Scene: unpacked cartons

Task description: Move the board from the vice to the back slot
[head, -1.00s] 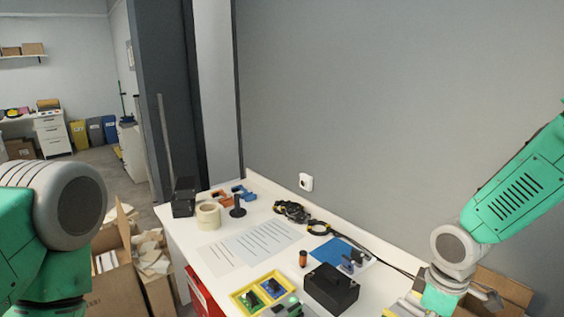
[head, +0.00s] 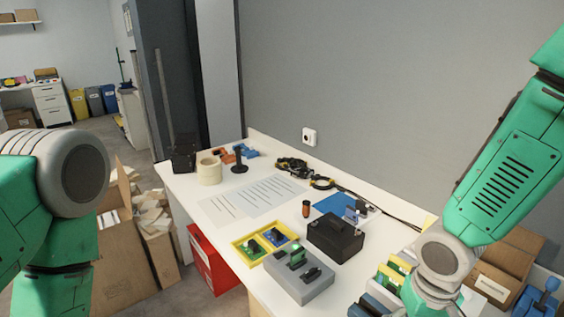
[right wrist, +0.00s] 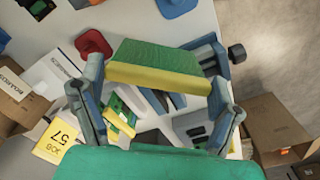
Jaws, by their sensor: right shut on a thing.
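My right gripper (right wrist: 155,72) is shut on a green board with a yellow edge (right wrist: 155,62), held across between its blue-grey fingers in the right wrist view. In the head view my right arm reaches down at the right, and green and yellow pieces (head: 394,272) show beside its wrist; I cannot tell which is the held board. Below the held board, the right wrist view shows another green and yellow piece (right wrist: 122,112). A blue device (head: 540,297), perhaps the vice, stands at the lower right. I cannot make out the back slot. My left gripper is out of view.
A grey fixture (head: 312,289) with green and black parts stands at the table's front, beside a yellow tray (head: 240,246) and a black box (head: 335,238). Cardboard boxes (head: 504,267) stand at right. White sheets (head: 258,196) lie flat behind the tray.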

